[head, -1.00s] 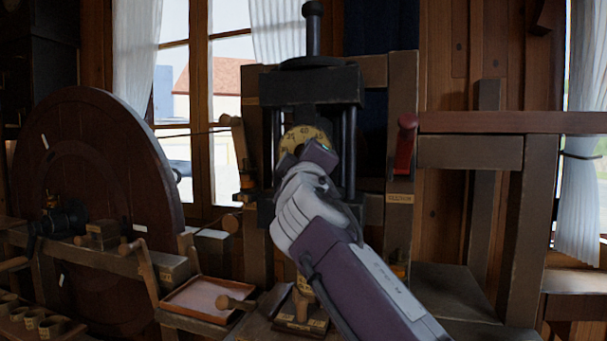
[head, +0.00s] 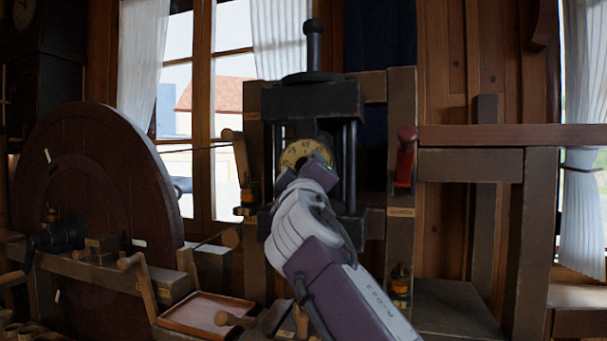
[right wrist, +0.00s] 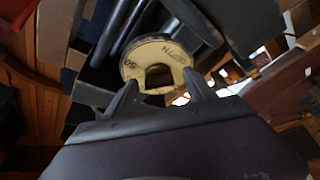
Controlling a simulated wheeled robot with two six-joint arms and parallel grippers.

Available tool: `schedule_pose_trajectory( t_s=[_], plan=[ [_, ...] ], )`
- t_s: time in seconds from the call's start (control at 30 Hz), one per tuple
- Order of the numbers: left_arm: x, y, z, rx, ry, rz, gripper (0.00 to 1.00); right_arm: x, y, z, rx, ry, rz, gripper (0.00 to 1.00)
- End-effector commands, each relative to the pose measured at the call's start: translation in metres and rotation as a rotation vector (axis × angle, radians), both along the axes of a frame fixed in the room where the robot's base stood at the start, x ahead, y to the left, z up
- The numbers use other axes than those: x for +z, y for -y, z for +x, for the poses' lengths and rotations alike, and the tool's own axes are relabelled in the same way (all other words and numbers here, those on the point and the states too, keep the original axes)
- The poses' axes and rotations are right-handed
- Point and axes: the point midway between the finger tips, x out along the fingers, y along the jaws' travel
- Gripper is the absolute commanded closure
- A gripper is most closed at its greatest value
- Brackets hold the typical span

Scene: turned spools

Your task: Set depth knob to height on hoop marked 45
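A brass-coloured dial ring (head: 294,154) with dark figures sits on a dark upright press frame (head: 312,100) in the head view. In the right wrist view the ring (right wrist: 135,60) shows lettering and a dark round middle (right wrist: 160,76), where the depth knob seems to be. The figures are too small to read surely, and I cannot tell the setting. My right gripper (head: 318,168) is in front of the ring and covers its lower right. Its fingers (right wrist: 161,88) are spread at the ring's lower edge. Nothing clearly shows gripped between them. My left gripper is out of view.
A large dark wooden wheel (head: 95,190) stands at the left. A red handle (head: 405,158) is on the post right of the press. A shallow tray (head: 200,312) lies at the lower middle. A wooden rail (head: 510,137) crosses at the right.

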Motion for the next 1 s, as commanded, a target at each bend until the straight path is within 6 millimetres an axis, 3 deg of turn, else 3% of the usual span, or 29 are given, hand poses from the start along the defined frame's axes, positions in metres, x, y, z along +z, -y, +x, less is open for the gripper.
schedule_pose_trajectory(
  t_s=[0.23, 0.4, 0.63, 1.0],
  plan=[
    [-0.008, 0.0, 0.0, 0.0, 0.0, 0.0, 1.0, -0.003, 0.0, -0.009, 0.002, 0.005, 0.0, 0.36],
    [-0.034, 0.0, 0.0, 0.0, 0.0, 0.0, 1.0, -0.016, -0.001, -0.045, 0.005, 0.005, 0.002, 0.36],
    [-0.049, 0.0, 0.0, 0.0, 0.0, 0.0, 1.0, -0.023, -0.001, -0.083, 0.003, 0.002, 0.0, 0.36],
    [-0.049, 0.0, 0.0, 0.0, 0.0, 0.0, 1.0, -0.021, 0.0, -0.088, 0.0, 0.001, 0.0, 0.36]
  ],
)
